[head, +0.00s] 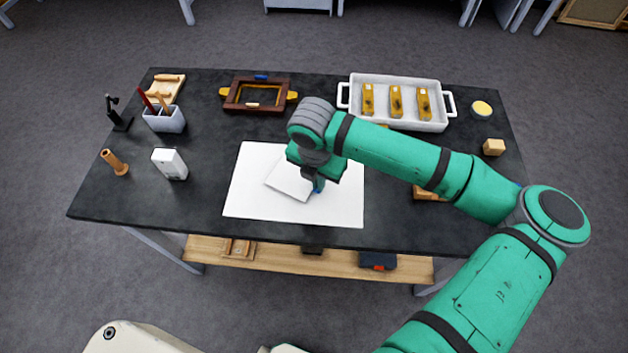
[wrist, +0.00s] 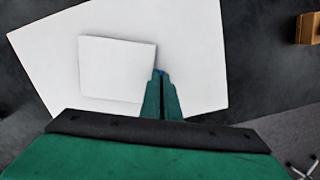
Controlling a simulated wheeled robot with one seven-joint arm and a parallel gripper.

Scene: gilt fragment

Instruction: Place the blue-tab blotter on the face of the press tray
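The blotter (head: 289,182) is a small white square over a larger white sheet (head: 245,199). It also shows in the wrist view (wrist: 115,69), with a thin shadow along its edge. My gripper (head: 318,188) is at the blotter's right edge. In the wrist view its fingers (wrist: 161,76) are close together on the blue tab, which is mostly hidden between the tips. I cannot tell whether the blotter touches the sheet. A dark brown frame-like tray (head: 231,105) with yellow handles and a blue mark at its back stands at the back left; it may be the press tray.
A white handled tray (head: 354,108) with three gilt pieces stands at the back right, partly behind my arm. A pen cup (head: 165,122), a white box (head: 170,164) and a wooden peg (head: 114,162) stand at left. Wooden blocks (head: 494,147) are at right.

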